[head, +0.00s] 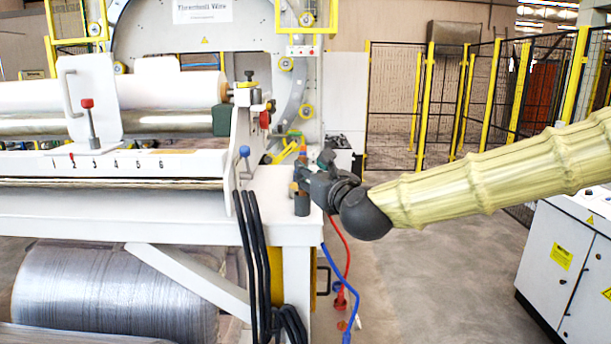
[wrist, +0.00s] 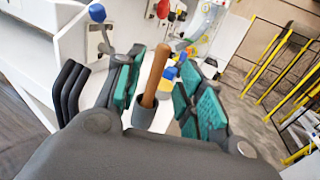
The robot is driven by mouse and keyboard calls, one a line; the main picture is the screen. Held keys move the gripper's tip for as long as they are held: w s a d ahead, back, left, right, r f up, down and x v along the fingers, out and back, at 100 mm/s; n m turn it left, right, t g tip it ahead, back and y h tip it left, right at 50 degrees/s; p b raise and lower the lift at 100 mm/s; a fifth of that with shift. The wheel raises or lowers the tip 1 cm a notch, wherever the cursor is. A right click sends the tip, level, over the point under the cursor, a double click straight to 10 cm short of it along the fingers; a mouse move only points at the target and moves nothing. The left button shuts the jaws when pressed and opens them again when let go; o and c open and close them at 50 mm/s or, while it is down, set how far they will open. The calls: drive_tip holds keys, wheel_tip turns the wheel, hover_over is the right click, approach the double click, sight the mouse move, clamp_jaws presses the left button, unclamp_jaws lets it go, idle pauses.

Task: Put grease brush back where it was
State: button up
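The grease brush shows in the wrist view as a brown wooden handle (wrist: 156,72), roughly upright, with its lower end in a dark grey cup-like piece (wrist: 145,112). In the head view the orange-brown handle (head: 302,151) rises behind my gripper (head: 302,176), and a dark cylinder (head: 302,203) stands below it on the corner of the white machine top (head: 270,222). In the wrist view my gripper (wrist: 165,78) has its green-padded fingers apart, one on each side of the handle, with gaps visible. The bristles are hidden.
A blue-knobbed lever (head: 244,152) stands left of my gripper. Yellow-handled tools (head: 283,152) lie behind it. Black cables (head: 256,260) and red and blue hoses (head: 333,262) hang below the edge. A white cabinet (head: 570,255) stands right; open floor lies between.

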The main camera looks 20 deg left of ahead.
drive_tip(key=b+v, duration=0.2)
drive_tip(key=v, duration=0.6)
drive_tip(key=shift+b, duration=0.4)
drive_tip(key=shift+f, duration=0.15)
